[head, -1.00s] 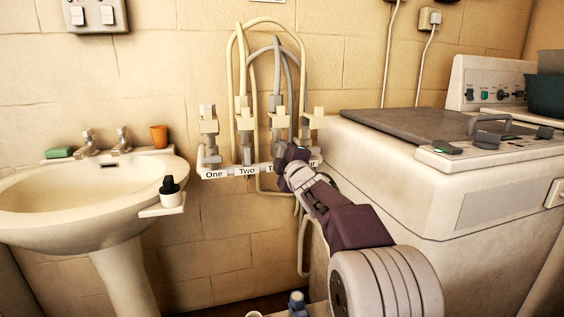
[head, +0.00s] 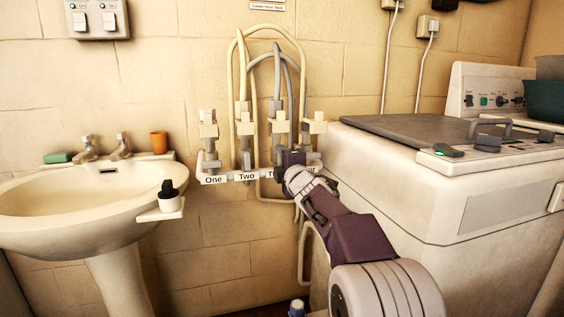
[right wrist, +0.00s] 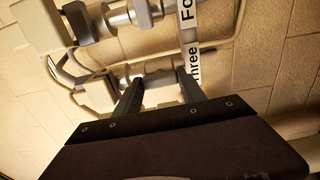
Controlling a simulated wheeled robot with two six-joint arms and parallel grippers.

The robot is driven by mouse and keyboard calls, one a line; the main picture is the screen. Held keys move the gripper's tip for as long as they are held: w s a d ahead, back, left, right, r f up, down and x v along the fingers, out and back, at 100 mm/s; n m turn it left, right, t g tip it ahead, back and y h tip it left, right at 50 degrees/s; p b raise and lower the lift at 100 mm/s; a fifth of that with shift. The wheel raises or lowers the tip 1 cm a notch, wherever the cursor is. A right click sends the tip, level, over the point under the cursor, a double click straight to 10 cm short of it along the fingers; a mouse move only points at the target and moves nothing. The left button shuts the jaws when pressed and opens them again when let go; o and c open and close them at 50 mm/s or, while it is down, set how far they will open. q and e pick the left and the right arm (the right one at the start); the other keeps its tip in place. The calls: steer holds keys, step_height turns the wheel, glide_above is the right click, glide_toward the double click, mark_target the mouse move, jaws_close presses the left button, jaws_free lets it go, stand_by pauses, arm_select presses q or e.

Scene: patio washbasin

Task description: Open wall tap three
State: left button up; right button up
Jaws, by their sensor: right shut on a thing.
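Several wall taps stand in a row on a pale pipe with name labels. Tap three (head: 280,125) is the grey one right of tap two (head: 244,126); its "Three" label is partly covered by my right gripper (head: 287,157). In the right wrist view, the "Three" label (right wrist: 194,68) shows beside grey tap three (right wrist: 158,68). My right gripper (right wrist: 160,90) has its fingers on either side of a grey part of that tap and is shut on it. The gripped part is hidden in the head view. My left gripper is not in view.
A washing machine (head: 450,200) stands close to the right of the taps and my right arm. A washbasin (head: 70,205) is at left, with an orange cup (head: 159,141) on its rim. Curved hoses (head: 232,75) rise from the taps.

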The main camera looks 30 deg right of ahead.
steer(key=shift+f, duration=0.1)
steer(key=o, duration=1.4)
steer(key=shift+c, duration=0.2)
steer(key=shift+s, duration=0.1)
steer(key=p+v, duration=0.1)
steer(key=v, duration=0.8)
